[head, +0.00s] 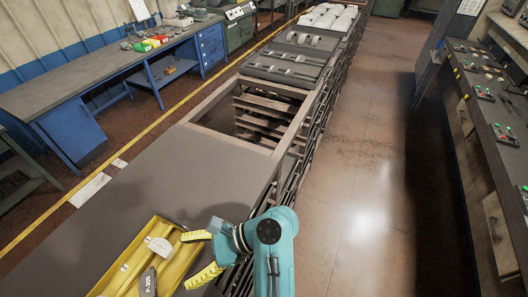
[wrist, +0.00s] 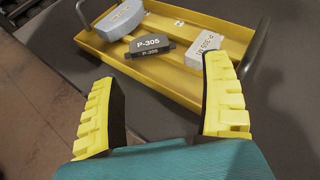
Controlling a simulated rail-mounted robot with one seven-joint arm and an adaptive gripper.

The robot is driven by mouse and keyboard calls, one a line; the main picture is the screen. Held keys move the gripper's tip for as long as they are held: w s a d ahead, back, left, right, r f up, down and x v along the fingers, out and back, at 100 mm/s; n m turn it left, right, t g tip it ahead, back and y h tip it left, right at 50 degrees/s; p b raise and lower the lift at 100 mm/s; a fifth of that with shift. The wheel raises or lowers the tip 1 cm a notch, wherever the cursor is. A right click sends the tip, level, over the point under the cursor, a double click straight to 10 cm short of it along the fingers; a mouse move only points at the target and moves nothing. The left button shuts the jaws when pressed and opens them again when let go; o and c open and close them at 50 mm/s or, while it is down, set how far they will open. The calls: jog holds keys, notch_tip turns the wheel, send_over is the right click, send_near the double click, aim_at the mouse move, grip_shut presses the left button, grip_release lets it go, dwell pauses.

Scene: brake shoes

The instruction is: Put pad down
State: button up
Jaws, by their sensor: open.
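A yellow tray (head: 112,270) lies on the dark table top at the bottom of the head view; it also fills the upper part of the wrist view (wrist: 95,42). A dark pad (wrist: 151,49) marked P-305 lies in the tray, and it also shows in the head view (head: 148,283). A light grey pad (wrist: 119,20) lies to its left in the wrist view, and a pale block with print (wrist: 198,50) lies to its right. My gripper (wrist: 161,76) is open with nothing between its yellow fingers. It is at the tray's near side in the wrist view, apart from the dark pad.
The tray has a dark handle (wrist: 254,47) at its right end in the wrist view. The table top (head: 190,165) beyond the tray is bare. A blue workbench (head: 75,85) stands left.

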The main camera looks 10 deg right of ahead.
jog(key=w+d+r+n+t+h, duration=0.5)
jog(key=w+d+r+n+t, duration=0.2)
jog(key=w+r+t, duration=0.3)
jog(key=s+d+r+n+t+h+p, duration=0.2)
jog(key=s+d+r+t+h, duration=0.1)
jog(key=r, duration=0.8)
jog(key=s+d+r+n+t+h+p, duration=0.3)
jog(key=d+r+t, duration=0.3)
jog(key=r, duration=0.4)
jog(key=s+d+r+n+t+h+p, duration=0.2)
jog(key=s+d+r+t+h, duration=0.1)
jog(key=r, duration=0.8)
jog(key=shift+s+d+r+n+t, duration=0.35)
jog(key=shift+s+d+t, duration=0.4)
jog(key=shift+s, duration=0.35)
